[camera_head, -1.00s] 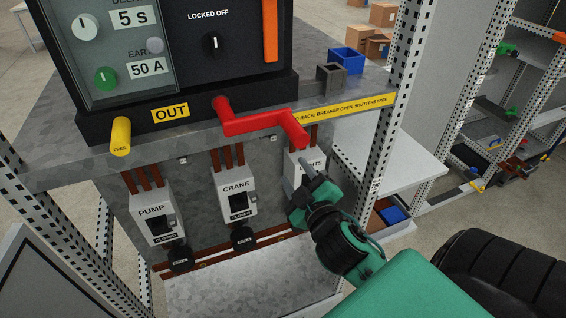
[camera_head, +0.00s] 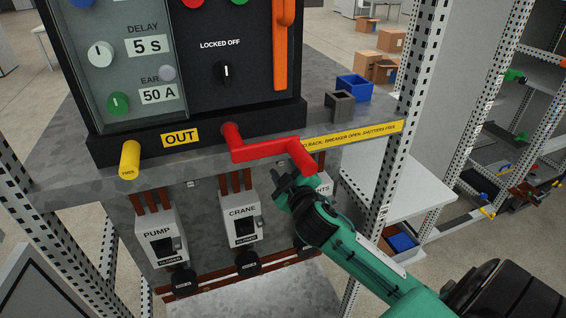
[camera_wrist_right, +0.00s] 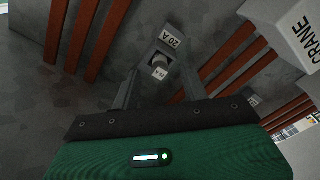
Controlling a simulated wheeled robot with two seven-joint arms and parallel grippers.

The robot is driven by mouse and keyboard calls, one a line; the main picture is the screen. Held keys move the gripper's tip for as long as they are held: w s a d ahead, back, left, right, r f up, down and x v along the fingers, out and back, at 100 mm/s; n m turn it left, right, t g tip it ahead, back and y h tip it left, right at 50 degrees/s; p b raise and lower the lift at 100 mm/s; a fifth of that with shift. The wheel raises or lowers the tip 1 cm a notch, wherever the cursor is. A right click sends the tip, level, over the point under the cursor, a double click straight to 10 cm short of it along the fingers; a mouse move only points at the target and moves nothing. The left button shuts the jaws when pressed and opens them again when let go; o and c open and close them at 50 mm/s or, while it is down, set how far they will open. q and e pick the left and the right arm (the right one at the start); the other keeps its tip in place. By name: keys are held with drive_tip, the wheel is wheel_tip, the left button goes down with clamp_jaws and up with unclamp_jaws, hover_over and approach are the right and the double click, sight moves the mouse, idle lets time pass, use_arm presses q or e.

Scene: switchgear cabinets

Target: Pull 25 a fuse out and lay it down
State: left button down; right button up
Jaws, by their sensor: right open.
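In the right wrist view a small grey fuse holder (camera_wrist_right: 165,45) is fixed to the grey panel. Its white label seems to read 20 A, and a smaller tag below it is hard to read. My right gripper (camera_wrist_right: 160,82) is open and empty, its two fingers apart, with the holder seen between and beyond their tips. In the head view my right gripper (camera_head: 281,178) is below the red crank handle and in front of the lights box (camera_head: 325,186), partly covering it. A small pale fitting (camera_head: 190,183) shows under the shelf between pump and crane. My left gripper is not in view.
The red crank handle (camera_head: 265,148) juts out just above my right gripper. The crane box (camera_head: 241,220) and pump box (camera_head: 160,237) stand to the left. On the shelf are a grey open box (camera_head: 340,105) and a blue bin (camera_head: 354,88). A perforated post (camera_head: 405,120) rises at right.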

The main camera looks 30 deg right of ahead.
sight(281, 164)
drive_tip(key=shift+w+d, duration=0.15)
drive_tip(key=shift+w, duration=0.3)
clamp_jaws()
idle(0.7)
drive_tip(key=shift+v, duration=1)
idle(0.9)
drive_tip(key=shift+v, duration=2.6)
drive_tip(key=shift+s, duration=0.2)
